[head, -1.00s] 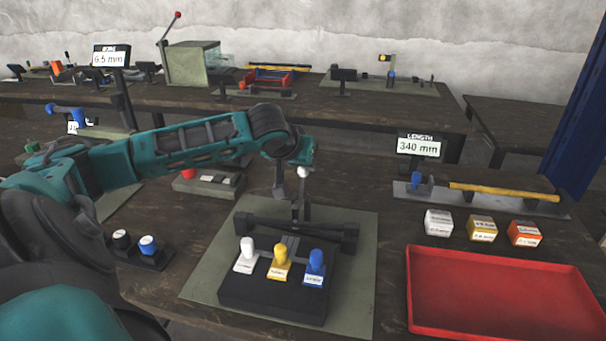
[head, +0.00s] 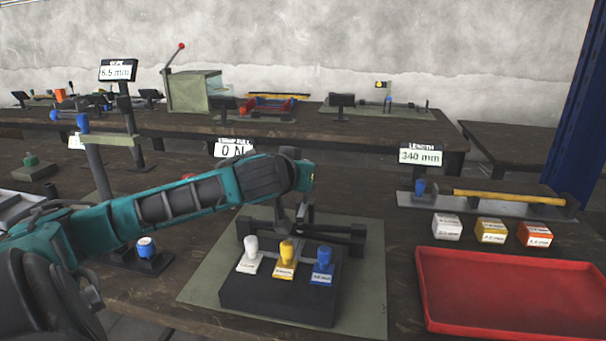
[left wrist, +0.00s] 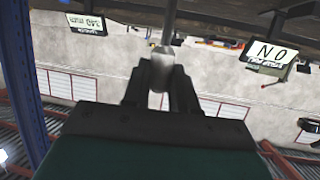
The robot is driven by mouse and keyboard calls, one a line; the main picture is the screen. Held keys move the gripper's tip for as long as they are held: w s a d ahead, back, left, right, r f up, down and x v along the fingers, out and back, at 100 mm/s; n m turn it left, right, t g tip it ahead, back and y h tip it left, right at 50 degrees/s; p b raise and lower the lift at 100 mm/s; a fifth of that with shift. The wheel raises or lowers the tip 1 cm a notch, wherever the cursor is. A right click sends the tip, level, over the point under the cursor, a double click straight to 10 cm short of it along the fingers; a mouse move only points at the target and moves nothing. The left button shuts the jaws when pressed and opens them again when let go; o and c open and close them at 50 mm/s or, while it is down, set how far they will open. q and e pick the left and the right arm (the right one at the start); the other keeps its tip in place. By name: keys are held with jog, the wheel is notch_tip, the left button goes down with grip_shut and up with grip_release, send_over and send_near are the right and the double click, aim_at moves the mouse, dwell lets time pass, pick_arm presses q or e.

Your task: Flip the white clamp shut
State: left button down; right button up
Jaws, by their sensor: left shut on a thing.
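The white clamp's pale handle tip (left wrist: 160,66) sits between the fingers of my left gripper (left wrist: 160,90) in the left wrist view, where the picture is upside down. The fingers are shut on it, and a grey rod (left wrist: 168,25) runs on from it. In the head view my left wrist hides the handle's top. A dark upright lever (head: 304,205) shows below the wrist, over a black crossbar frame (head: 345,236) on a grey-green mat (head: 355,300). My right gripper is not in view.
A black block (head: 275,300) in front carries a white (head: 251,246), a yellow (head: 286,252) and a blue knob (head: 323,258). A red tray (head: 510,290) and small labelled boxes stand at right. A display reading 0 N (head: 234,149) stands behind my arm.

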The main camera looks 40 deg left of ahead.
pick_arm(q)
jog(key=c, duration=1.3)
grip_release()
jog(key=o, duration=0.4)
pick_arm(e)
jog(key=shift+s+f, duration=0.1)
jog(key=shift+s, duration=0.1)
pick_arm(q)
jog(key=p+v, duration=1.2)
jog(key=v, duration=0.1)
jog(key=shift+a, duration=0.1)
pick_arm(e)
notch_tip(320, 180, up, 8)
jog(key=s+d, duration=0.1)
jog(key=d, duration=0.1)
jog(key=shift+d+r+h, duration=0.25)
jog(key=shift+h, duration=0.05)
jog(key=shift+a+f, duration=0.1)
